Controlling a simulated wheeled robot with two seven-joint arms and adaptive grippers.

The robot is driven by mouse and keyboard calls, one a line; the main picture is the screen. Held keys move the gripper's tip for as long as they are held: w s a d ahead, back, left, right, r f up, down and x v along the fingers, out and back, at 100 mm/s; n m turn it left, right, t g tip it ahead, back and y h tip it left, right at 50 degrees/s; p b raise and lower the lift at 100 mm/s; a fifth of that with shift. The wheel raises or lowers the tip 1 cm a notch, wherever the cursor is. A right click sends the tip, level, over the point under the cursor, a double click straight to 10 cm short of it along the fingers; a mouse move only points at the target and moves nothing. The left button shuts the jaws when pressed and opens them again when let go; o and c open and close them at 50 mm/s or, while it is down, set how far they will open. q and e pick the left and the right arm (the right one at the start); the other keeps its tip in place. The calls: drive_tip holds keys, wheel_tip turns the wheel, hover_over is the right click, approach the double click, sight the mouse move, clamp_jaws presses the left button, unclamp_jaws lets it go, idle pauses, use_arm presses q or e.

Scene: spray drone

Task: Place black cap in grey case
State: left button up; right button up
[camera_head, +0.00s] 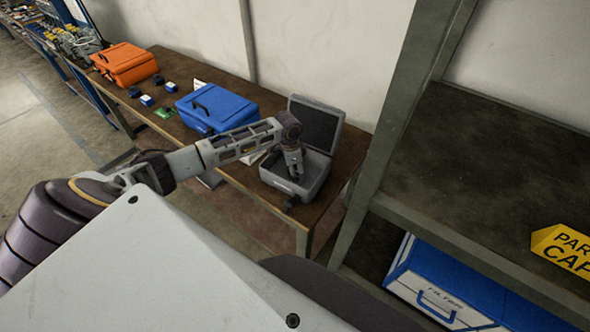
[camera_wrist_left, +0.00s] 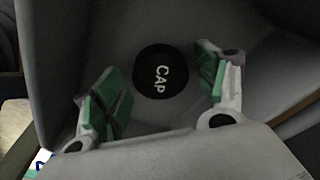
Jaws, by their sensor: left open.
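The grey case (camera_head: 322,178) stands open on the brown table, its lid (camera_head: 316,124) raised at the back. My left gripper (camera_head: 293,172) reaches down into the case from above. In the left wrist view the round black cap (camera_wrist_left: 161,88), with white CAP lettering, lies on the grey inside of the case. The green-padded fingers are open, one on each side of the cap, with gaps between. The cap cannot be made out in the head view, where my gripper and arm cover part of the case. My right gripper is not in view.
A closed blue case (camera_head: 232,101) and an orange case (camera_head: 125,62) stand farther left on the table (camera_head: 185,72). Small black and blue items lie between them. A dark shelf (camera_head: 480,165) with a yellow sign (camera_head: 565,248) and blue bins (camera_head: 440,290) is at right.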

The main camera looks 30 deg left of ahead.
use_arm(q)
wheel_tip(320, 180, up, 12)
drive_tip(key=s, duration=0.1)
drive_tip(key=shift+a, duration=0.45)
idle(0.4)
drive_tip(key=shift+s, duration=0.1)
idle(0.7)
